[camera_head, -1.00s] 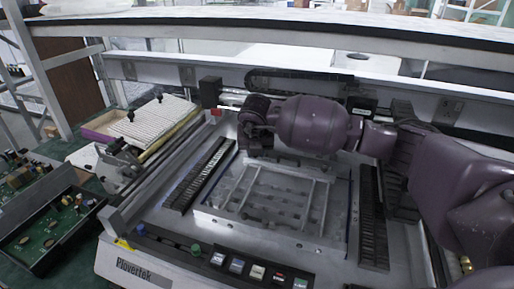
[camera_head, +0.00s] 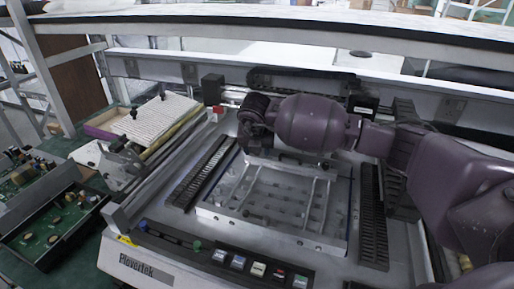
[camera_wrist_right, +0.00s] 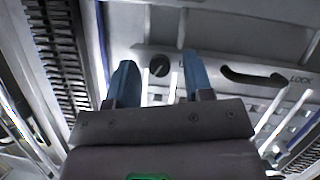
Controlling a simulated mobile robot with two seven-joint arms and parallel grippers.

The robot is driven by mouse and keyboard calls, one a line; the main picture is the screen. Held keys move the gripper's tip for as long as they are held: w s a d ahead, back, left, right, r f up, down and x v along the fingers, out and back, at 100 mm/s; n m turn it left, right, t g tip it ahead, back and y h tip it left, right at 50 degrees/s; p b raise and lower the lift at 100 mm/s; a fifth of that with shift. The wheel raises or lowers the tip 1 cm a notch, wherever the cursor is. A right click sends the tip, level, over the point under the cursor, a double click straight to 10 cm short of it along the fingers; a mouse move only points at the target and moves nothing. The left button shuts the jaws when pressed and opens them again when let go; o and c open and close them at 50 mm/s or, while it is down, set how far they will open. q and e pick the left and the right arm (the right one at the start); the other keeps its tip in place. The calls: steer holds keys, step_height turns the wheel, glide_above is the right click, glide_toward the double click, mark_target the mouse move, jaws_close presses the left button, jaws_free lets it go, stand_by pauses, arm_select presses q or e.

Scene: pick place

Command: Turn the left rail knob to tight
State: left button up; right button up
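A round black knob (camera_wrist_right: 159,66) with a slot-like mark sits on a light metal bar in the right wrist view. My right gripper (camera_wrist_right: 158,76) is open, with one blue finger on each side of the knob in the picture. I cannot tell whether the fingers touch it. My left gripper is not in view.
The machine's front panel has coloured buttons (camera_head: 258,269) and a green knob (camera_head: 197,244). Dark slotted strips (camera_head: 372,225) flank the frame. An open black box with a green circuit board (camera_head: 62,222) stands at left. A white ribbed panel (camera_head: 155,119) lies behind it.

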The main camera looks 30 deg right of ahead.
steer(key=p+v, duration=0.1)
steer(key=v, duration=1)
steer(key=shift+f, duration=0.1)
stand_by(0.5)
